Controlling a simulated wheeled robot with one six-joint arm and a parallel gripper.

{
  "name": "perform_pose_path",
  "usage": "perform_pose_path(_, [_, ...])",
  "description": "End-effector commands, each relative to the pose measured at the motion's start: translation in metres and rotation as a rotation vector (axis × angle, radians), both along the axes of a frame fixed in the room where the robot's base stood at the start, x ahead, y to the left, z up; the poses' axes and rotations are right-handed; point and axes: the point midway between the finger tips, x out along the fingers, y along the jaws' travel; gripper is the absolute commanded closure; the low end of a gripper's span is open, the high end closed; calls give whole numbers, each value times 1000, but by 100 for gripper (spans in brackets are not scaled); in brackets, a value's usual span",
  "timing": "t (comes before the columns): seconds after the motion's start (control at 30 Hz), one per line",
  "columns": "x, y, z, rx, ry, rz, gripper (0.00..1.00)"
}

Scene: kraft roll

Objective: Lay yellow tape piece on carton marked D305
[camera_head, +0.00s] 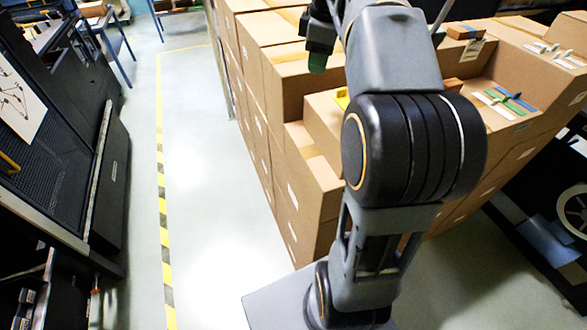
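A small yellow piece (342,98), probably the tape piece, shows at the left edge of my arm on top of a carton (322,118); my arm hides the rest of it. My gripper (318,62) is at the top, left of my arm, above the stacked cartons and apart from the yellow piece. A dark green part shows at its lower end; I cannot tell if this is a fingertip or something held. Its opening is not clear. Carton labels are too small to read, so I cannot tell which is D305.
Stacked cartons (275,75) rise in steps behind my arm. Green, blue and white strips (508,100) lie on a carton at right, with more white strips (556,54) farther back. A brown block (464,33) sits at the back. The floor aisle (205,160) at left is clear.

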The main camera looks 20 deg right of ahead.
Motion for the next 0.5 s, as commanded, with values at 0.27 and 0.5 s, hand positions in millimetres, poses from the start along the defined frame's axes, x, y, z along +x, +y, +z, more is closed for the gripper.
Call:
perform_pose_path(0.27, [-59,71,-52,62,-130,-397,67])
perform_pose_path(0.5, [-107,107,-110,169,-226,-673,67])
